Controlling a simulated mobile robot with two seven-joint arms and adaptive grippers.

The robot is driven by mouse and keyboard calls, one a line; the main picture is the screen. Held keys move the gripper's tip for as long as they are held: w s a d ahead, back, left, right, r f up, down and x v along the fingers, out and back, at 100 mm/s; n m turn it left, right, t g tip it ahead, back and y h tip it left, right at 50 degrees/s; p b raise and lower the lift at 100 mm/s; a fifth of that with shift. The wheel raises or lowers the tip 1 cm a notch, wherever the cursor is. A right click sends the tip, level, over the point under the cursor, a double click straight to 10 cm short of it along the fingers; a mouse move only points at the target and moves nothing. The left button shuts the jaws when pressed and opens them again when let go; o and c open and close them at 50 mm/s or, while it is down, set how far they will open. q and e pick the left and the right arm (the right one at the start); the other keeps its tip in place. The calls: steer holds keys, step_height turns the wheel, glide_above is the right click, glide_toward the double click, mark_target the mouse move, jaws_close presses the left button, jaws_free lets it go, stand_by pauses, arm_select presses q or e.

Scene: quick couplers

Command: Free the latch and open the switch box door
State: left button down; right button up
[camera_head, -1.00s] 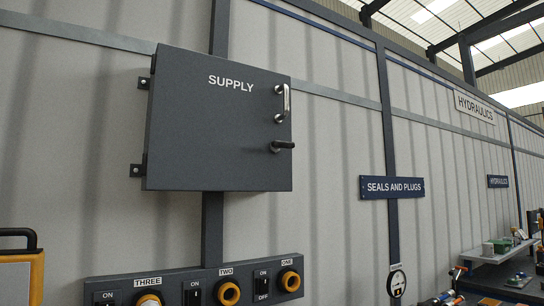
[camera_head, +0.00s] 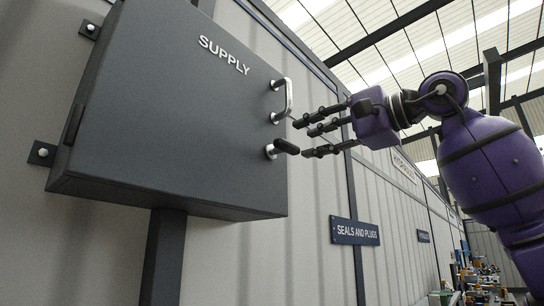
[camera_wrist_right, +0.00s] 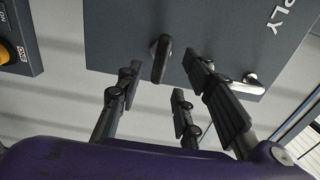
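The dark grey switch box marked SUPPLY (camera_head: 170,110) hangs on the wall with its door shut. The latch (camera_head: 286,146) is a black lever on a chrome base near the door's right edge, pointing right. A chrome pull handle (camera_head: 289,97) sits above it. My right gripper (camera_head: 303,138) is open and empty, its fingers spread just right of the latch. In the right wrist view the latch (camera_wrist_right: 160,58) shows between the spread fingers (camera_wrist_right: 163,78), and the pull handle (camera_wrist_right: 243,86) is beyond them to the right. I cannot see clear contact. My left gripper is not in view.
A SEALS AND PLUGS sign (camera_head: 355,232) is on the wall to the right, below the box. A cluttered bench (camera_head: 478,285) stands far off at lower right. In the wrist view a dark switch panel (camera_wrist_right: 20,45) shows at upper left.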

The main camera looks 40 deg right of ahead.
mark_target(291, 145)
steer(key=shift+w+r, duration=0.15)
steer(key=shift+w, duration=0.15)
steer(key=w, duration=0.1)
steer(key=w+p, duration=0.1)
steer(key=w, duration=0.1)
steer(key=w+p, duration=0.1)
steer(key=w, duration=0.1)
steer(key=shift+a, duration=0.3)
steer(key=shift+w+p, duration=0.4)
steer(key=shift+a, duration=0.1)
steer(key=shift+c, duration=0.3)
jaws_close()
